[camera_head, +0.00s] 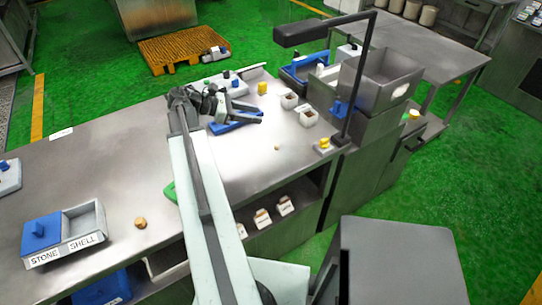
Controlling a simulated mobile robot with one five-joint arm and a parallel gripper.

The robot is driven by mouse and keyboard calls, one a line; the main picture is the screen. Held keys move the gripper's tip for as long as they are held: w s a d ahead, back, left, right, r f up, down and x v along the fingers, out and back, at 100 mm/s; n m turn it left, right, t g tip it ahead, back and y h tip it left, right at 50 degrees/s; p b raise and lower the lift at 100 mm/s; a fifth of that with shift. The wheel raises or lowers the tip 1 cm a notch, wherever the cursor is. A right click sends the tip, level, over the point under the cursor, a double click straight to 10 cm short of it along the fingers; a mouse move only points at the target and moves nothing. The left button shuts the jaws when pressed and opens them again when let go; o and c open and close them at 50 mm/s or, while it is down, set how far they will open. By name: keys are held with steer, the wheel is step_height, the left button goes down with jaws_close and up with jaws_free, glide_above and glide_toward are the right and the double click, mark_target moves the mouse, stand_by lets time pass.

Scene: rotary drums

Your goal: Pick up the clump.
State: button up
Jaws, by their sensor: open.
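A small brown lump (140,222), which looks like the clump, lies on the steel table (95,165), right of the box labelled STONE and SHELL (65,235). A tinier tan bit (277,147) lies farther right on the table; I cannot tell what it is. My arm reaches up across the table from the bottom of the view. My gripper (207,100) is at the far side, well away from the brown lump, near a blue-and-grey device. It is open; its fingers are small and dark here, and I see nothing held.
The blue-and-grey device (236,122) stands by my gripper. Two small cups (308,118), a yellow block (262,88) and a tall steel hopper (380,75) stand to the right. A green item (171,192) is partly hidden by my arm. The left-middle tabletop is clear.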

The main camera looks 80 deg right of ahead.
steer(key=b, duration=1.1)
glide_toward(275, 145)
steer(key=shift+s+d+f, duration=0.3)
steer(key=shift+s+d, duration=0.15)
steer(key=shift+s+r, duration=0.1)
steer(key=shift+b+x, duration=0.4)
steer(key=shift+x, duration=0.95)
steer(key=shift+s+f, duration=0.25)
steer(key=shift+s, duration=0.1)
steer(key=b+x, duration=0.2)
steer(key=x, duration=0.2)
steer(key=shift+s, duration=0.15)
steer(key=shift+a, duration=0.1)
jaws_close()
